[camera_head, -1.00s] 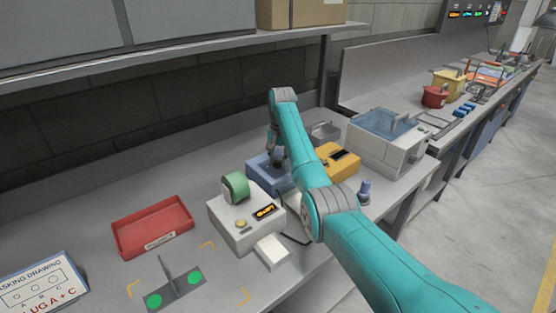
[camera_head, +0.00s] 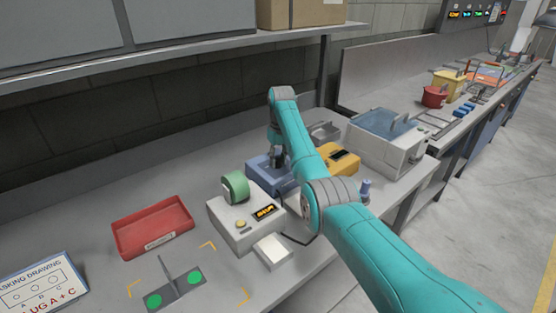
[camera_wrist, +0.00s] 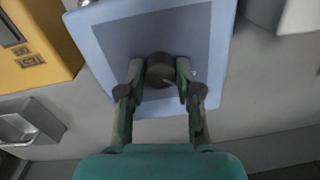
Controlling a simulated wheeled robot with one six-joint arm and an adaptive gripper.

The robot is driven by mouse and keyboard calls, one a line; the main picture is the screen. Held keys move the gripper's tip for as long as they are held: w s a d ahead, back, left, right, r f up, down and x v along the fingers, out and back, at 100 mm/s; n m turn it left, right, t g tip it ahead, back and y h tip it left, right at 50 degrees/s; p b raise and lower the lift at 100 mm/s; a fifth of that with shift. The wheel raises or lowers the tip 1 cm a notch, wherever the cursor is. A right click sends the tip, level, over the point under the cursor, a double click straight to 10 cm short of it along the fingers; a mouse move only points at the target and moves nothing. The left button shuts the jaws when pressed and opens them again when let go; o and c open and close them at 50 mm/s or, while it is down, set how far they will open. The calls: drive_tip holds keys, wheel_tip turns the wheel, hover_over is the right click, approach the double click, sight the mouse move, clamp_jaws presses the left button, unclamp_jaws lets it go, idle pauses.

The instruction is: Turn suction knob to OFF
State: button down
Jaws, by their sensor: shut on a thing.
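The suction knob (camera_wrist: 159,70) is a dark round knob on the face of a blue box (camera_wrist: 110,30) in the wrist view. My gripper (camera_wrist: 159,80) is shut on the knob, with one finger on each side of it. A light pointer line shows on the knob, aimed to the lower right of the wrist view. No OFF label can be read. In the head view the blue box (camera_head: 262,175) stands on the bench, and my gripper (camera_head: 278,162) reaches down onto it. The knob is hidden there behind my gripper.
A yellow box (camera_head: 343,160) stands right of the blue box. A white device with a green roll (camera_head: 236,186) stands at its left front. A red tray (camera_head: 152,227) lies further left. A white machine (camera_head: 385,145) stands at the right. A shelf (camera_head: 200,49) hangs above the bench.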

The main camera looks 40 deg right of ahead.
sight(280, 160)
drive_tip(key=shift+n, duration=1.1)
drive_tip(key=c, duration=0.8)
unclamp_jaws()
drive_tip(key=shift+r, duration=0.1)
drive_tip(key=r, duration=1.1)
drive_tip(key=shift+d+r, duration=0.35)
